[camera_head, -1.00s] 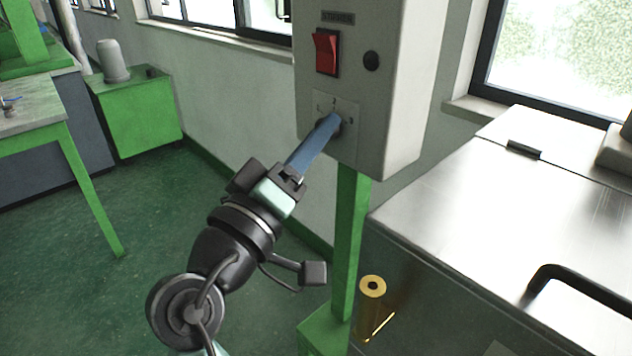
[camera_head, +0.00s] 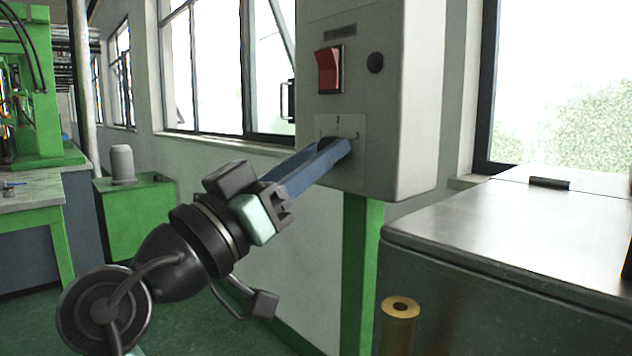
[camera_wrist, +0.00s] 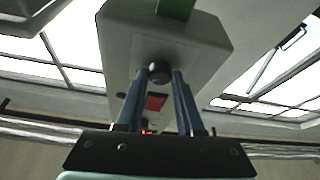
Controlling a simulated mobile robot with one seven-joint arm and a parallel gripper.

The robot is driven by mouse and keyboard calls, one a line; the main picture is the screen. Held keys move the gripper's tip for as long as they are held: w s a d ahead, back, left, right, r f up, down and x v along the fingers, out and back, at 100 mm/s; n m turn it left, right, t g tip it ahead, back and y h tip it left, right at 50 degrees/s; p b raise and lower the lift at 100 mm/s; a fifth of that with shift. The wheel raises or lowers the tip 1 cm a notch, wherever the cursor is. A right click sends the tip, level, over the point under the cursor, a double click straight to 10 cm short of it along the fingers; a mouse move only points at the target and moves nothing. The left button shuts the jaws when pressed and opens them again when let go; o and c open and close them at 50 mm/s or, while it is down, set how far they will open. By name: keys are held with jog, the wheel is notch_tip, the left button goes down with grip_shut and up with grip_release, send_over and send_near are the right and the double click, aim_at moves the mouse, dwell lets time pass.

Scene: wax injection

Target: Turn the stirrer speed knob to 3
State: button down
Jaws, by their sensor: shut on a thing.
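The grey control box (camera_head: 405,100) carries a red rocker switch (camera_head: 329,70) and a small dark round button (camera_head: 375,63). Below them is a light plate (camera_head: 355,124) with scale marks too small to read. My gripper (camera_head: 334,150) reaches from the lower left, its blue fingers at this plate. In the head view the fingers mostly hide the knob. The wrist view shows the dark round stirrer speed knob (camera_wrist: 160,73) between the two fingertips of my gripper (camera_wrist: 161,78), which is shut on it. The knob's pointer setting cannot be read.
A green post (camera_head: 361,250) holds up the box. A metal-topped cabinet (camera_head: 500,230) stands to the right, with a brass cylinder (camera_head: 400,308) before it. A green cabinet (camera_head: 140,215) and a workbench (camera_head: 30,195) stand at the left. The floor between is open.

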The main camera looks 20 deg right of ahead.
jog(key=shift+m, duration=0.3)
jog(key=c, duration=0.5)
grip_release()
jog(key=v, duration=1.3)
jog(key=shift+w+p, duration=0.1)
jog(key=shift+p, duration=0.3)
jog(key=shift+w, duration=0.1)
